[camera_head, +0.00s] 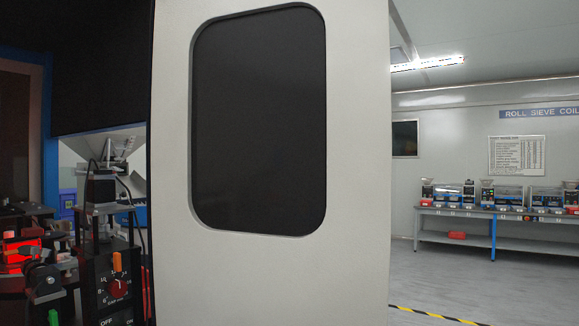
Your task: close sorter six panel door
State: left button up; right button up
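A large light-grey door panel (355,130) with a dark rounded window (260,120) stands upright close in front of me, filling the middle of the head view. It stands open: to its left the inside of the sorter shows, with a black control box (118,285) carrying a red dial and an orange switch, and a red-lit part (22,248). The door's lower edge and any handle are out of the picture. Neither of my grippers is in view.
Behind on the right, a long grey bench (455,210) carries several small machines, with a red box (457,235) on its lower shelf. A yellow-black floor stripe (435,317) runs at the lower right. The grey floor between is clear.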

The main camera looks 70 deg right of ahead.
aim_at(271, 125)
jog(key=k+l+u, duration=0.15)
jog(key=k+l, duration=0.75)
jog(key=l, duration=0.15)
jog(key=k+l+u, duration=0.1)
jog(key=k+l, duration=0.15)
jog(key=l, duration=0.6)
jog(key=k+l+u, duration=0.15)
jog(key=l, duration=0.3)
jog(key=i+l, duration=0.1)
jog(key=l, duration=0.65)
jog(key=i+l, duration=0.15)
jog(key=l, duration=0.25)
jog(key=j+z, duration=0.15)
jog(key=k+j+z, duration=0.2)
jog(key=i+j, duration=0.05)
jog(key=j, duration=0.05)
